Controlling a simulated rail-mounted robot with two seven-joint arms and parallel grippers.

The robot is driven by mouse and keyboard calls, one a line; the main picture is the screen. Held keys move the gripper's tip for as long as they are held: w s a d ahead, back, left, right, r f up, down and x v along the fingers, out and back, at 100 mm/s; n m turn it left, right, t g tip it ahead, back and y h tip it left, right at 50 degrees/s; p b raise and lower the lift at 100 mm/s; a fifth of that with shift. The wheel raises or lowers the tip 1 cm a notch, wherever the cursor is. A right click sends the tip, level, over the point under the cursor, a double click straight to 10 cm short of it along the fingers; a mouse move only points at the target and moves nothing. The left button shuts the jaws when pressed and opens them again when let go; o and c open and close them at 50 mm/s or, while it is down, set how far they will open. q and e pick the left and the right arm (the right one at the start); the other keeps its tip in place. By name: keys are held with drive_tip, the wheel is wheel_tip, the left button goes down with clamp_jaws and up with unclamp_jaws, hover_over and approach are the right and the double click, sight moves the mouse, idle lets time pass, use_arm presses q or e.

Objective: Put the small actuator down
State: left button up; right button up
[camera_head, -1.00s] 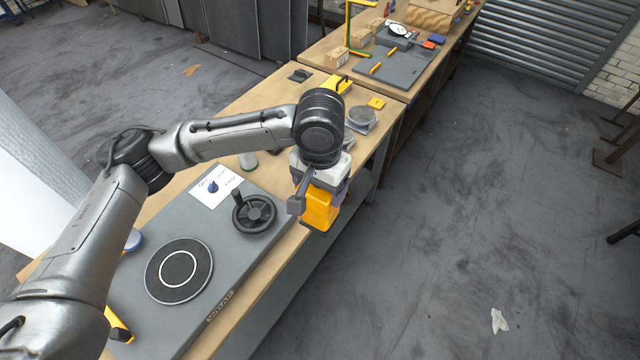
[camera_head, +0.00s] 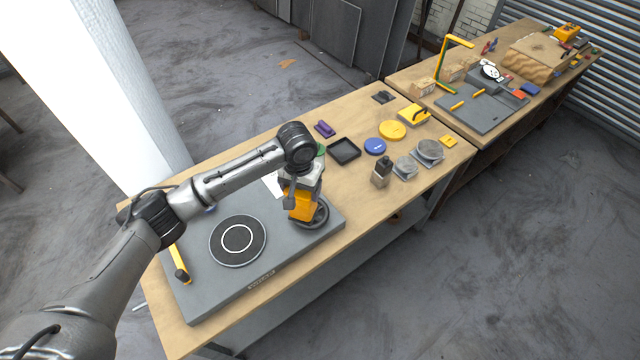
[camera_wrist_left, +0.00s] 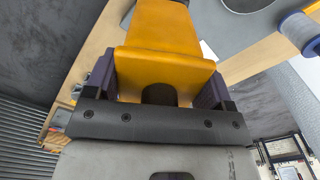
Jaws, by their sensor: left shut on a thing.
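The small actuator (camera_head: 301,207) looks like a yellow-orange block with a dark lower end. My left gripper (camera_head: 302,196) is shut on it and holds it over or just in front of the black handwheel (camera_head: 321,217), at the right end of the grey base plate (camera_head: 215,290). In the left wrist view the yellow body (camera_wrist_left: 165,35) sits between the dark purple finger pads of the gripper (camera_wrist_left: 157,85). I cannot tell whether its lower end touches anything. A black disc with a white ring (camera_head: 238,241) lies on the plate. My right gripper is not in view.
Right of the plate on the bench stand a dark block (camera_head: 381,173), a black tray (camera_head: 344,150), a blue disc (camera_head: 375,146), a yellow disc (camera_head: 392,130) and two metal cups (camera_head: 405,167). Bare wood (camera_head: 350,190) lies between plate and block. A yellow-handled part (camera_head: 179,262) is at the plate's left.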

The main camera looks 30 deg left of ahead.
use_arm(q)
drive_tip(key=s+a+f+n+p, duration=0.1)
drive_tip(key=s+a+f+p, duration=0.4)
drive_tip(key=a, duration=0.5)
drive_tip(key=s+a+f+n+p, duration=0.1)
drive_tip(key=s+a+f+p, duration=0.3)
drive_tip(key=a, duration=0.6)
drive_tip(key=shift+s+a+f+p, duration=0.35)
drive_tip(key=shift+s+f, duration=0.35)
drive_tip(key=shift+s, duration=0.65)
